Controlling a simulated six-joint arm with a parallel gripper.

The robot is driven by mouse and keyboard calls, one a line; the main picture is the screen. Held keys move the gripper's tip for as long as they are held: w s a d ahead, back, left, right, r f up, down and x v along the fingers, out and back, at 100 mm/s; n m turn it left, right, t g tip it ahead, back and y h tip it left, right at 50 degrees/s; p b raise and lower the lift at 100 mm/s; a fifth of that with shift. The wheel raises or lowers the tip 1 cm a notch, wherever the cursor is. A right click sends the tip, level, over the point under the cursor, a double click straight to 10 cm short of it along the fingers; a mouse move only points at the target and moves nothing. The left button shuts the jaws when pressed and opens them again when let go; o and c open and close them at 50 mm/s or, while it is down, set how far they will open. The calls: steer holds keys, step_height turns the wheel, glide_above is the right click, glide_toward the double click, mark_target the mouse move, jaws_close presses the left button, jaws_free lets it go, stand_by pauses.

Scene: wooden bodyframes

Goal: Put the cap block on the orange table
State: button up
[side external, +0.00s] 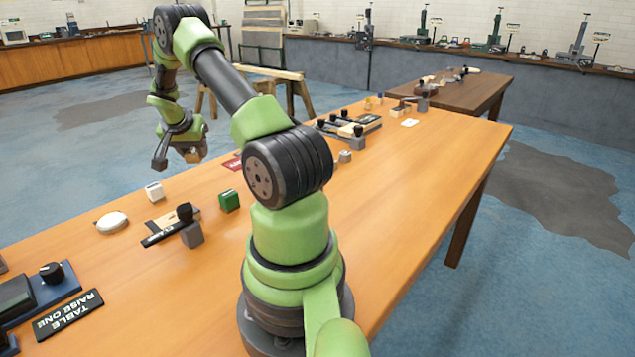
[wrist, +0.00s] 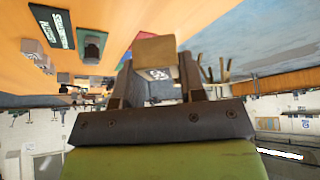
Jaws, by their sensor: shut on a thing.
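A tan wooden block (wrist: 156,52) with a white marking is between my gripper's fingers (wrist: 157,76) in the wrist view; I take it for the cap block, though the marking is too small to read. My gripper (side external: 178,152) is shut on it. In the side view the block (side external: 194,157) shows small at the gripper, held up near the far left edge of the orange table (side external: 420,200). I cannot tell whether it is over the tabletop or just past the edge.
On the table stand a white cube (side external: 154,191), a green cube (side external: 229,200), a round white piece (side external: 112,222) and a grey joystick block (side external: 190,228). A "TABLE RAISE ONE" sign (side external: 68,315) lies front left. The right side of the tabletop is clear.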

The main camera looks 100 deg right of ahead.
mark_target(207, 190)
steer(key=shift+s+d+f+n+t, duration=0.1)
steer(key=shift+s+d+n+t, duration=0.1)
steer(key=shift+d+n+t, duration=0.3)
step_height(207, 190, down, 10)
steer(key=shift+a+r, duration=0.1)
steer(key=o, duration=0.9)
steer(key=shift+f, duration=0.2)
